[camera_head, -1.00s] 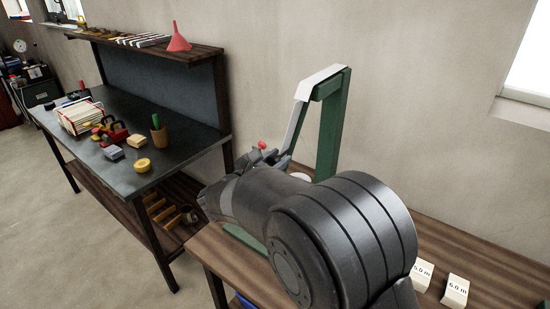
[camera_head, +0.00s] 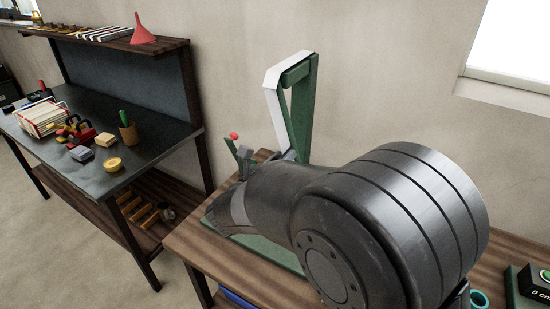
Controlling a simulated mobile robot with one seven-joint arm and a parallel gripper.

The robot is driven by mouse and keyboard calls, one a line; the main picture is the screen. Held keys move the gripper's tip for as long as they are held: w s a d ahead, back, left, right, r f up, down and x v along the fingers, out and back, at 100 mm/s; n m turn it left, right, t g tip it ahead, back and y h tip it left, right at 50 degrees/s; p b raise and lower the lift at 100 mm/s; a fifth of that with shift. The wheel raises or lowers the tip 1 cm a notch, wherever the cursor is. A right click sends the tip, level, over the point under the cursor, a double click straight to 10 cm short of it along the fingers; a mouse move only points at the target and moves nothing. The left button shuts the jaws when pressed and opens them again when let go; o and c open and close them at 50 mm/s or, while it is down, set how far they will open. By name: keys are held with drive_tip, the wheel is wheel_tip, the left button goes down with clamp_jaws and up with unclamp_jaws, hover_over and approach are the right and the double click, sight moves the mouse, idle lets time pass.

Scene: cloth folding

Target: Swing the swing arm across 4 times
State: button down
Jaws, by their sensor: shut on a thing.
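A green upright frame (camera_head: 303,112) stands on the wooden bench. A pale swing arm (camera_head: 278,112) hangs from its top and slants down to the right, close to the post. My gripper (camera_head: 268,160) is at the swing arm's lower end and appears shut on it; my dark wrist and forearm hide most of the grip. A short green post with a red knob (camera_head: 234,135) stands just left of the gripper. Part of the frame's green base (camera_head: 278,256) shows below my arm.
The wooden bench (camera_head: 190,240) is mostly covered by my arm. A dark box with a green button (camera_head: 541,280) and a teal ring (camera_head: 479,299) are at the right. A dark workbench (camera_head: 85,178) with several items stands at left. The wall is close behind.

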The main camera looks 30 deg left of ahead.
drive_tip(key=shift+d, duration=0.2)
drive_tip(key=c, duration=1.1)
unclamp_jaws()
drive_tip(key=s, duration=1)
drive_tip(key=shift+s+a+f, duration=0.15)
drive_tip(key=shift+s+a, duration=0.1)
drive_tip(key=shift+s, duration=0.15)
